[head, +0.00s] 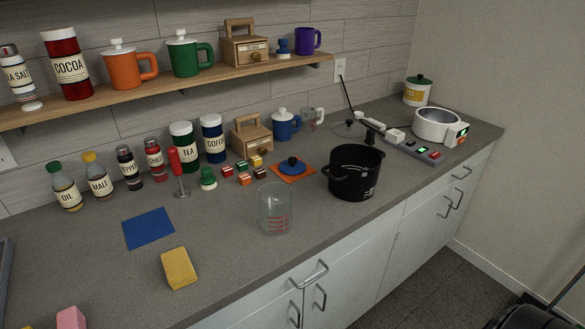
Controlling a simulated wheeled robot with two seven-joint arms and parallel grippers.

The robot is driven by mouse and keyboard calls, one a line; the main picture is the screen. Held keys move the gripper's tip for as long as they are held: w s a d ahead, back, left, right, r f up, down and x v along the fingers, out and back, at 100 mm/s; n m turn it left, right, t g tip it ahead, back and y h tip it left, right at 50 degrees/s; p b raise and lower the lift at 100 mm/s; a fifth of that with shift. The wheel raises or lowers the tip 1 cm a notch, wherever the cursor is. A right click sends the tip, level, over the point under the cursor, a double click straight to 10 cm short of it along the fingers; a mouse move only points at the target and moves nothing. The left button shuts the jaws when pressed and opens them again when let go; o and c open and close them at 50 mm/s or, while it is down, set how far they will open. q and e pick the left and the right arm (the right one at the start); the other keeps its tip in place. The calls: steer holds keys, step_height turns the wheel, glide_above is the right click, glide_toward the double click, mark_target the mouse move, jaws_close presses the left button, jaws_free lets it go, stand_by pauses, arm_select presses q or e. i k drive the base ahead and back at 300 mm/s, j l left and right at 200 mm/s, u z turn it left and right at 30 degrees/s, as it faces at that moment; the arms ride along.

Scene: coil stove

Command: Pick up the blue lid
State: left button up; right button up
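The blue lid (285,169) with a dark knob on top lies flat on an orange square mat (309,176) on the grey counter. It sits left of the black pot (352,180) and behind the clear glass beaker (275,212). Nothing covers the lid. Neither of my grippers shows in the head view.
Small spice cubes (243,171) and a tea jar (185,146) stand left of the lid. A blue mug (286,125) stands behind it. A blue cloth (148,228) and yellow sponge (179,269) lie at front left. A shelf (200,79) overhangs the back.

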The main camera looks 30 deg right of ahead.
mark_target(291, 166)
steer(key=i+l, duration=0.1)
steer(key=l, duration=0.65)
steer(key=i+l+u, duration=0.1)
steer(key=l, duration=0.65)
